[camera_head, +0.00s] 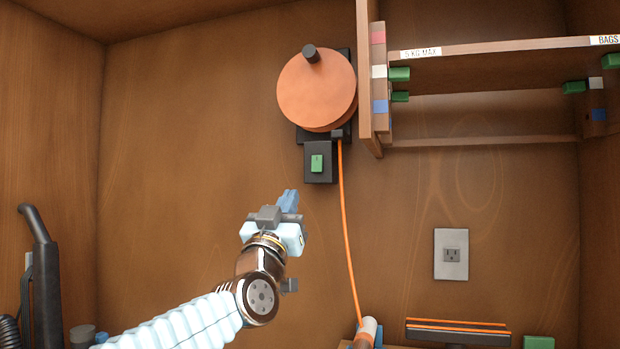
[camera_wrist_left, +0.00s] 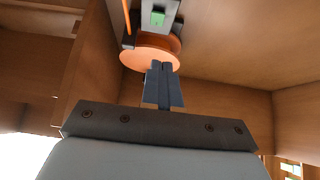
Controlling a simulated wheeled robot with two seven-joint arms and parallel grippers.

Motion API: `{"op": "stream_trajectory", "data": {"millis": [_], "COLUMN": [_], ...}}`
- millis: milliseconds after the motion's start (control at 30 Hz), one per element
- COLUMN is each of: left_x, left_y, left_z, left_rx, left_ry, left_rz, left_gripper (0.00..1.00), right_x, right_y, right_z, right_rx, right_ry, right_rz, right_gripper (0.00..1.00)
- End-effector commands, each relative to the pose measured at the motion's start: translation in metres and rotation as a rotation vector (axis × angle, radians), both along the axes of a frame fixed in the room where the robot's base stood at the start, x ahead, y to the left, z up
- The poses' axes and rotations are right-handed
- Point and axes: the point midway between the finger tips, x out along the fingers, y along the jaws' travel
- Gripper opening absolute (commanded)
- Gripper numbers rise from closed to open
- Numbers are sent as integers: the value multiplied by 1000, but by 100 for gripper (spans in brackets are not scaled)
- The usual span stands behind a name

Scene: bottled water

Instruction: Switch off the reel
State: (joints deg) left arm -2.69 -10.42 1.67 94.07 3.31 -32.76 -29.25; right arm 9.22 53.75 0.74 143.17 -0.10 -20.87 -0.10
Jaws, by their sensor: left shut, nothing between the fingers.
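The orange reel (camera_head: 316,90) is mounted on the back wall on a dark plate, with a black knob on its upper part. Below it is a black switch box (camera_head: 322,175) with a green switch (camera_head: 317,163) on its front. An orange cord (camera_head: 347,230) hangs from the reel. My left gripper (camera_head: 290,195) is shut and empty, below and a little left of the switch box, apart from it in the picture. In the left wrist view, the shut fingers (camera_wrist_left: 162,75) overlap the reel (camera_wrist_left: 150,55), and the green switch (camera_wrist_left: 158,18) shows beyond. My right gripper is not in view.
A wooden shelf unit (camera_head: 490,47) with green and coloured blocks is at the upper right. A wall outlet (camera_head: 451,254) is lower right. A dark vacuum-like tool (camera_head: 45,280) stands at the left. The wall left of the reel is bare.

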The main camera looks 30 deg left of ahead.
Motion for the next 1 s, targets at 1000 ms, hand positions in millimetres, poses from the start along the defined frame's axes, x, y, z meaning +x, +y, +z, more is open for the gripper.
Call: {"op": "stream_trajectory", "data": {"millis": [1000], "left_x": [113], "left_y": [27], "left_z": [51], "left_rx": [0], "left_ry": [0], "left_rz": [0], "left_gripper": [0], "right_x": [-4], "right_y": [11], "right_z": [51], "right_rx": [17], "right_ry": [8], "right_rz": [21], "right_gripper": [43]}}
